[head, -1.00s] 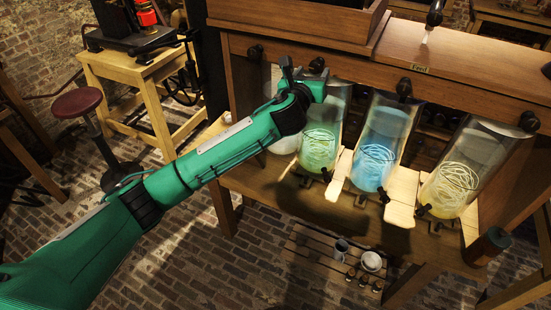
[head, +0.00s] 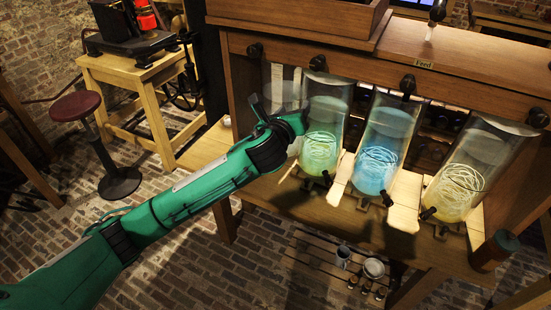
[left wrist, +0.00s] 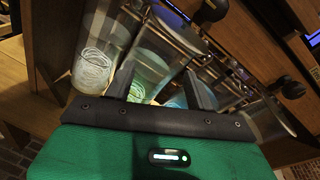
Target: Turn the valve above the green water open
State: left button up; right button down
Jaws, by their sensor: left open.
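The jar of green water (head: 325,135) stands second from the left in the head view, with a pale coil inside. A dark round valve (head: 318,62) sits on the wooden beam above it; I cannot tell whether it is open or closed. My left gripper (head: 258,108) is open and empty, below and left of that valve, in front of the leftmost jar and beside the green one. In the left wrist view, the green jar (left wrist: 150,72) shows between the two fingers (left wrist: 160,78). My right gripper is in neither view.
To the right stand a jar of blue water (head: 381,140) and a jar of yellowish water (head: 465,175). Other dark valves sit above the jars, at the far left (head: 255,51), above blue (head: 407,84) and at right (head: 538,117). A stool (head: 76,106) stands at left.

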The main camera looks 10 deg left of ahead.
pick_arm(q)
jog(key=w+a+f+n+g, duration=0.1)
jog(key=a+f+n, duration=0.1)
jog(key=f, duration=0.7)
jog(key=w+a+f+n+g+y+b, duration=0.1)
jog(key=f+n, duration=0.3)
jog(key=f, duration=0.6)
jog(key=shift+a+g+y, duration=0.3)
jog(key=shift+a+g, duration=0.1)
jog(key=shift+a, duration=0.45)
jog(key=shift+f, duration=0.1)
